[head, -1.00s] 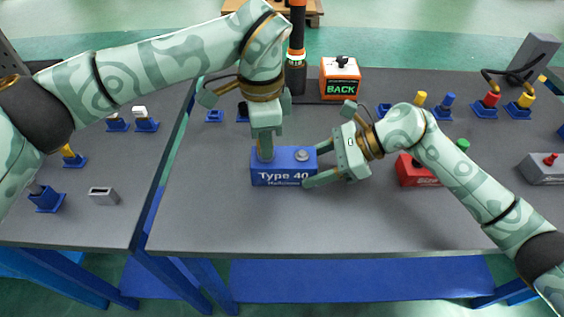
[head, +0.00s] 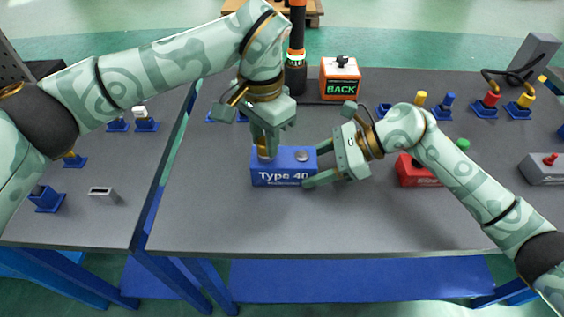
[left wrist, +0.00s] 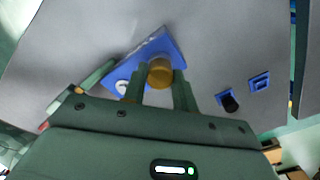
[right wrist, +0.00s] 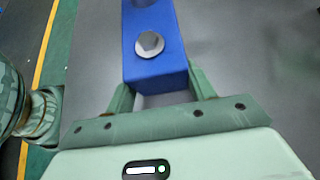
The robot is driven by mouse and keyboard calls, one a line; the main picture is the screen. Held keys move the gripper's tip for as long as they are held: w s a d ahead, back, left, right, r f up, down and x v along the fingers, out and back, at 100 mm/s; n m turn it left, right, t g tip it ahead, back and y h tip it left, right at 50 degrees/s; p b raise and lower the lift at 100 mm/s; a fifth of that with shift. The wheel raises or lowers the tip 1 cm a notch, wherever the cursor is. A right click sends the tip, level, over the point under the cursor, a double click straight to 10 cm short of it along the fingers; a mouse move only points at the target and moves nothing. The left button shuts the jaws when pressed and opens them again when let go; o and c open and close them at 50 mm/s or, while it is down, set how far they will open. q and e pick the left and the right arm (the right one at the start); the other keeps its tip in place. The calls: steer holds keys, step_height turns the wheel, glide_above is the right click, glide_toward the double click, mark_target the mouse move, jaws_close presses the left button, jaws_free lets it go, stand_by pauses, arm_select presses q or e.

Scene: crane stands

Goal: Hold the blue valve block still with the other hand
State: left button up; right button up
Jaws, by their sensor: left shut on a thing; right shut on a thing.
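The blue valve block (head: 283,177), labelled "Type 40", stands on the dark grey table. My left gripper (head: 266,148) points down from above and is shut on the brass-yellow knob (left wrist: 160,72) on the block's left part. My right gripper (head: 313,165) comes in from the right and is shut on the block's right end. In the right wrist view the block (right wrist: 154,60) lies between both fingers, with the silver button facing up. The knob is mostly hidden by my left fingers in the head view.
An orange-topped box marked "BACK" (head: 340,80) and a dark post (head: 296,60) stand behind the block. A red box (head: 415,172) is near my right forearm. Several blue-based plugs stand on both tables. The front of the table is clear.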

arm_select(q)
steer(key=n, duration=0.3)
steer(key=shift+n, duration=0.8)
steer(key=o, duration=1.1)
steer(key=shift+c, duration=0.6)
